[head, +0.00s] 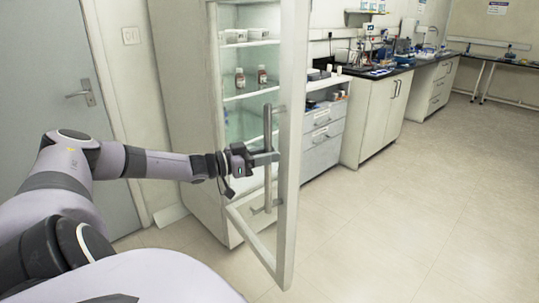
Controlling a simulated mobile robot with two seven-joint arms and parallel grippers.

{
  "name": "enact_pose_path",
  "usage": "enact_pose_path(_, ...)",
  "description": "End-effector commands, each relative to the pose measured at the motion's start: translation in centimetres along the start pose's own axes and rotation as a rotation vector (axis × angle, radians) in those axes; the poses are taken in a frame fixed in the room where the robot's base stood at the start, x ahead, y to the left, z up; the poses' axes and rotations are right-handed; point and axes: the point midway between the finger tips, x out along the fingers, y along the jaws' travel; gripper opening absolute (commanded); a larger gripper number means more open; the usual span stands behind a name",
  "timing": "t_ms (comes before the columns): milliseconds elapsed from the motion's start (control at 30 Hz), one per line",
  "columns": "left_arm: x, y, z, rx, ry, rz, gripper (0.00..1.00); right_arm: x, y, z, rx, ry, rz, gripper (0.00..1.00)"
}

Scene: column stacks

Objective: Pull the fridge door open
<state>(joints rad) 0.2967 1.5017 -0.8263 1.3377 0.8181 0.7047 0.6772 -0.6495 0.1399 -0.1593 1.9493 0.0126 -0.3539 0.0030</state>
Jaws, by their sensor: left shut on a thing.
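The fridge (183,95) stands ahead of me, tall and pale. Its glass-panelled door (292,130) is hinged open and stands out toward me, with a pale frame. A vertical grey bar handle (268,185) is mounted on the door. My left gripper (264,159) is at the handle and shut on it, around its middle. Shelves inside the fridge show through the opening and the glass, with small bottles (262,77) on one shelf. My right gripper is not in view.
A grey door (45,100) with a lever handle is at the left. Lab cabinets and drawers (322,135) run along the wall to the right of the fridge, with equipment on top. The tiled floor (420,220) at the right is clear.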

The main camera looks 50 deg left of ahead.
Motion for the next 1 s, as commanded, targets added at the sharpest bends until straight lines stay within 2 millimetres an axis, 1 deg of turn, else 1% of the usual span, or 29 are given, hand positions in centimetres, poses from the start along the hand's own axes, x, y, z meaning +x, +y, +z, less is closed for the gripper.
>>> enact_pose_path(167,0.1,0.0,-0.1,0.001,0.005,0.001,0.0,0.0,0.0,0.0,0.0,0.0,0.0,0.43)
enact_pose_path(200,0.1,0.0,-0.1,0.001,0.005,0.001,0.34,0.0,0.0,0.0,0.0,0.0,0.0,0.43)
enact_pose_path(233,0.1,0.0,-0.1,0.001,0.004,0.001,0.44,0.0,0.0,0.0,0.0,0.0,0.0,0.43)
enact_pose_path(267,0.1,0.0,-0.1,0.001,0.004,0.001,0.46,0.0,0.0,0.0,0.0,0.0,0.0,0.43)
enact_pose_path(533,0.0,0.0,-0.1,0.001,0.002,0.0,0.46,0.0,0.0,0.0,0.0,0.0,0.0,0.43)
enact_pose_path(633,-0.4,0.0,0.0,0.0,-0.001,0.0,0.46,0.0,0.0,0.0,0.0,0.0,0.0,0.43)
enact_pose_path(767,-1.7,0.0,0.1,0.002,-0.006,0.0,0.46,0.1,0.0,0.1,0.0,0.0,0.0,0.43)
enact_pose_path(1000,-5.0,0.0,0.0,0.003,-0.004,0.0,0.46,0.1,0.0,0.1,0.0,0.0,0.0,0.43)
